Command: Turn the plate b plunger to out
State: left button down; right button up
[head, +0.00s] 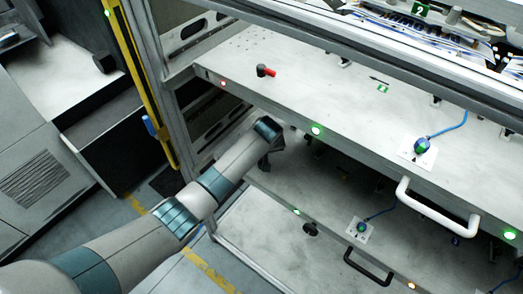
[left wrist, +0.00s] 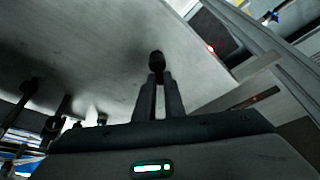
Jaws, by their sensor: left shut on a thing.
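My left arm reaches in from the lower left in the head view. Its gripper (head: 265,162) is at the front edge of the upper plate (head: 290,98), partly below it, and its fingertips are hidden there. In the left wrist view, my left gripper (left wrist: 157,88) is shut on a small dark round knob, taken as the plunger (left wrist: 156,62), against a grey plate surface (left wrist: 110,45). Which way the plunger is turned cannot be told. A black and red handle (head: 265,71) lies on top of the upper plate. My right gripper is in neither view.
White handle (head: 438,213) and black handle (head: 367,268) stick out at the plate fronts. A lower plate (head: 280,225) carries a black knob (head: 310,229). A yellow post (head: 140,75) stands left of the frame. Blue-cabled fittings (head: 421,146) sit at right.

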pick_arm(q)
jog(key=shift+a+n+y+p, duration=0.15)
jog(key=shift+n+y+p, duration=0.2)
jog(key=shift+n, duration=0.75)
jog(key=c, duration=1.8)
grip_release()
jog(key=shift+c, duration=0.2)
jog(key=shift+r, duration=0.1)
